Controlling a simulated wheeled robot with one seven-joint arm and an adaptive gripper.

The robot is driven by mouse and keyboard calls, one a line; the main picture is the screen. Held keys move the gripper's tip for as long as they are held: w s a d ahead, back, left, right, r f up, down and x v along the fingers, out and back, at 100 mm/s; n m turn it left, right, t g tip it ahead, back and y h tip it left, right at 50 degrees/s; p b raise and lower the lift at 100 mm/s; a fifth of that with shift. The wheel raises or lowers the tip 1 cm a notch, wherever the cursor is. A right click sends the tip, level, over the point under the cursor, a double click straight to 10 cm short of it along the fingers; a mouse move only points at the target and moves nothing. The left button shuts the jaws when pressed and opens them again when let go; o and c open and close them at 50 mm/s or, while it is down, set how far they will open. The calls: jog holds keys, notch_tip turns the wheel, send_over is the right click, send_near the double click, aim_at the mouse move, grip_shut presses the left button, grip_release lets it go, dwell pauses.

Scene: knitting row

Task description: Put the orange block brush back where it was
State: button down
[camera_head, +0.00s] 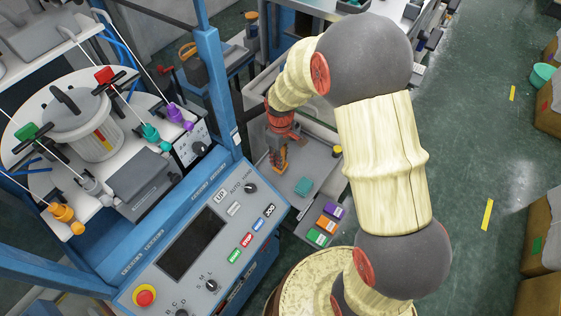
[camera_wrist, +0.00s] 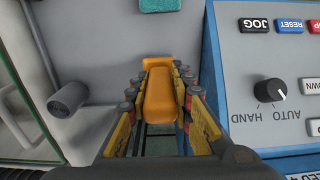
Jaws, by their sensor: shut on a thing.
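My gripper (camera_head: 277,160) points down over the grey tabletop beside the blue machine frame. In the wrist view my gripper (camera_wrist: 158,82) is shut on the orange block brush (camera_wrist: 159,100), with a finger on each long side. The brush lies lengthwise between the fingers, and its far end shows beyond the fingertips. I cannot tell whether it touches the surface below. In the head view the brush is small and mostly hidden by the fingers.
A teal block (camera_head: 303,187) lies on the grey tabletop (camera_head: 314,160) right of my gripper. Purple, orange and green labelled tiles (camera_head: 325,223) are in front. The blue-framed control panel (camera_head: 205,245) stands close at left; its knob (camera_wrist: 268,90) shows in the wrist view.

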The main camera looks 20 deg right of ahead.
jog(key=shift+f, duration=1.05)
jog(key=shift+f, duration=0.2)
jog(key=c, duration=1.6)
grip_release()
jog(key=shift+r, duration=0.1)
notch_tip(320, 180, up, 12)
jog(key=shift+r+p, duration=0.1)
jog(key=shift+p, duration=0.2)
jog(key=s+r+m+t, duration=0.2)
jog(key=s+r, duration=0.5)
jog(key=s+r+m+t, duration=0.1)
jog(key=s+r+m, duration=0.1)
jog(key=s+r, duration=0.5)
jog(key=s+r+m+t, duration=0.2)
jog(key=s+r+m, duration=0.1)
jog(key=s+r, duration=0.4)
jog(key=shift+s+t, duration=0.3)
jog(key=shift+s, duration=0.3)
